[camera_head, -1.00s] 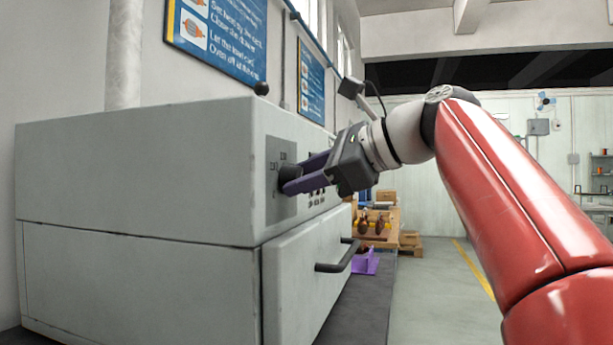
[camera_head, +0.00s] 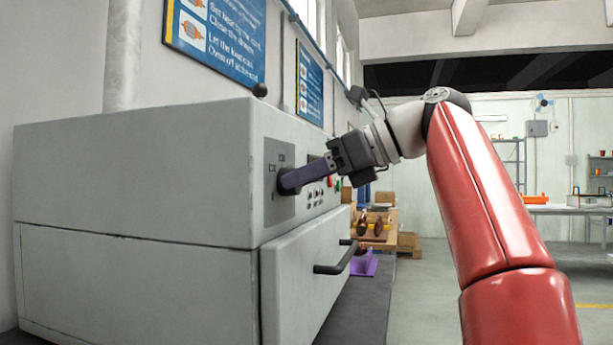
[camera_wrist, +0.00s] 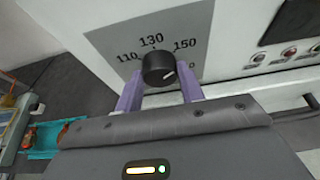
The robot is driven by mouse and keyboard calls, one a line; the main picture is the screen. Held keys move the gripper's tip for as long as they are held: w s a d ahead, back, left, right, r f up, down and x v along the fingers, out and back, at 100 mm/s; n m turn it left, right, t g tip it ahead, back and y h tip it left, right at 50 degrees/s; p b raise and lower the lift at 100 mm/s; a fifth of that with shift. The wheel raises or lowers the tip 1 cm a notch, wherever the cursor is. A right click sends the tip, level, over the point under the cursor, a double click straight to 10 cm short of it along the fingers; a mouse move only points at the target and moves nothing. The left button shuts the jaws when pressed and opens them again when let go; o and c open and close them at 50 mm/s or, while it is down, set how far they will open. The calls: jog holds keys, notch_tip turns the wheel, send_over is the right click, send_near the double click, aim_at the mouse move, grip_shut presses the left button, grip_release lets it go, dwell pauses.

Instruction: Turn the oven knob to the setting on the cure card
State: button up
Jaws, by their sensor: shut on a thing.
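The oven (camera_head: 130,160) is a large pale grey box with its control panel on the right-hand face. The black oven knob (camera_wrist: 158,68) sits on a grey dial plate (camera_wrist: 188,28) marked 110, 130 and 150, with another mark at lower right partly hidden. In the head view my gripper (camera_head: 285,183) reaches the dial from the right and hides most of the knob. I cannot make out a cure card.
Buttons (camera_wrist: 288,52) and a dark display sit beside the dial. The drawer (camera_head: 305,275) below has a black handle (camera_head: 338,262) that sticks out. Blue posters (camera_head: 220,40) hang on the wall. A purple object (camera_head: 364,264) lies beyond the handle. The floor at right is clear.

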dwell(0.3)
jog(key=o, duration=1)
